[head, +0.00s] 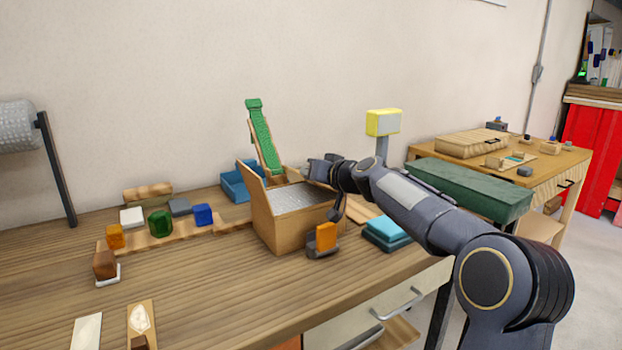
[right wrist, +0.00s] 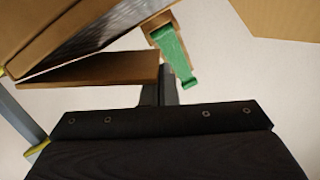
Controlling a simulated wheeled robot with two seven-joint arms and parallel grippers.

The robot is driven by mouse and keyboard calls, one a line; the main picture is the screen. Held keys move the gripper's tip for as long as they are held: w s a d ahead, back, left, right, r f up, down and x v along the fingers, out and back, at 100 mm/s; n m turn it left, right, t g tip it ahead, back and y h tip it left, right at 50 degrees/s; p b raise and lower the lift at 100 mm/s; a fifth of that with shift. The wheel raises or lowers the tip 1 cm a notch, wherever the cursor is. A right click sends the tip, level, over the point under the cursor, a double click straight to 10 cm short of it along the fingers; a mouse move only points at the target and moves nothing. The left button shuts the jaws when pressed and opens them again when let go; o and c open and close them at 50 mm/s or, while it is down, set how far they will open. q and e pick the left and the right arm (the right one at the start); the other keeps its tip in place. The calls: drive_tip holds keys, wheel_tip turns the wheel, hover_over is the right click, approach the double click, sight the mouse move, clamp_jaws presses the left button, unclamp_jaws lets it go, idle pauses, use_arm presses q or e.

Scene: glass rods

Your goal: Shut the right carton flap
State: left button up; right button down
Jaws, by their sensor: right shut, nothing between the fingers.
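The open tan carton (head: 278,231) stands on the wooden bench, with a grey patterned surface inside its opening. Its left flap (head: 251,183) stands up and leans outward. My right gripper (head: 318,168) is above the carton's back right part, shut and empty. The right flap is largely hidden behind my right arm in the head view. In the right wrist view, a brown panel (right wrist: 95,78), which looks like a flap, lies beside the carton (right wrist: 70,35), close to my shut fingers (right wrist: 158,92); I cannot tell whether they touch. My left gripper is not in view.
A green chute (head: 264,140) rises behind the carton, beside a blue bin (head: 235,187). An orange block (head: 326,236) in a dark holder stands in front. Blue stacked boxes (head: 387,231) sit at the right. Several small blocks lie left; the front bench is mostly clear.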

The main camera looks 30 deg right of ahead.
sight(304, 202)
drive_tip(key=f+n+b, duration=0.1)
drive_tip(key=a+f+n+b, duration=0.1)
drive_tip(key=f+n+h+b, duration=0.1)
drive_tip(key=shift+s+a+f, duration=0.1)
drive_tip(key=shift+a, duration=0.2)
drive_tip(key=shift+a+f+b, duration=0.1)
drive_tip(key=shift+f+b, duration=0.35)
